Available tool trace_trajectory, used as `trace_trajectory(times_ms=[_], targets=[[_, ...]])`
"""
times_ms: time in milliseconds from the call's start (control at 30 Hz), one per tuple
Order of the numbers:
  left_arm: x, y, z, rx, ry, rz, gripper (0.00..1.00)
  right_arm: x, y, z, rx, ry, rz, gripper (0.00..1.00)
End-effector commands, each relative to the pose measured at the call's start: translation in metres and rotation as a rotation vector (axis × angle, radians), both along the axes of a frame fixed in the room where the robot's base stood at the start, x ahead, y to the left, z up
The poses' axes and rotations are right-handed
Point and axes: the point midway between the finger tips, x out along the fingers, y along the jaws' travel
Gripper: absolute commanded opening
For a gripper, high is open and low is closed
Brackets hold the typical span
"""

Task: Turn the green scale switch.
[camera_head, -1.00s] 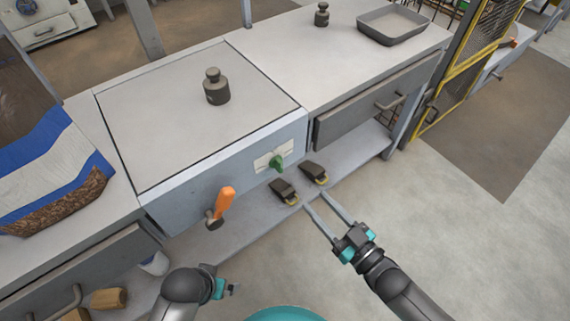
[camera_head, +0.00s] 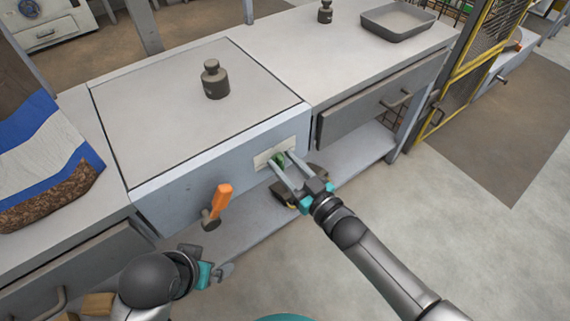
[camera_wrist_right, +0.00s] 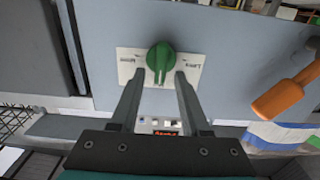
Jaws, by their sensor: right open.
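The green scale switch (camera_head: 279,159) sits on a pale label plate (camera_head: 262,161) on the front face of the scale cabinet. In the right wrist view the green switch (camera_wrist_right: 160,60) shows upright between two printed words on its plate (camera_wrist_right: 191,68). My right gripper (camera_head: 281,162) is open, its fingers pointing at the switch, one to each side. In the right wrist view the right gripper's fingertips (camera_wrist_right: 159,74) lie about level with the knob's lower end; contact cannot be told. My left gripper (camera_head: 222,272) is low at the front left, away from the switch; its jaw state is unclear.
An orange handle (camera_head: 220,200) sticks out of the cabinet front, left of the switch. A dark weight (camera_head: 215,79) stands on the scale top (camera_head: 160,120). A drawer (camera_head: 365,105) is to the right. Dark pedals, partly hidden by my right gripper, lie below.

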Motion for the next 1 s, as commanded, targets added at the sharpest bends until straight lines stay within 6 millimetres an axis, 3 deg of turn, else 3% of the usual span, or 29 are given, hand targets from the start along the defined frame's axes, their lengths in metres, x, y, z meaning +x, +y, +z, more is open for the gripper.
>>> trace_trajectory(times_ms=[300,733,1000], targets=[[-0.0002,0.0002,0.0019,0.001,-0.002,0.000,1.00,0.0016,0.0012,0.0004,0.000,0.000,0.000,0.46],[-0.0002,0.0003,0.0016,0.001,-0.002,0.000,1.00,0.0014,0.0010,0.0001,-0.001,-0.001,0.000,0.00],[-0.0001,0.0002,0.0016,0.001,-0.002,0.000,1.00,0.0012,0.0010,-0.0002,-0.003,-0.001,0.000,0.00]])
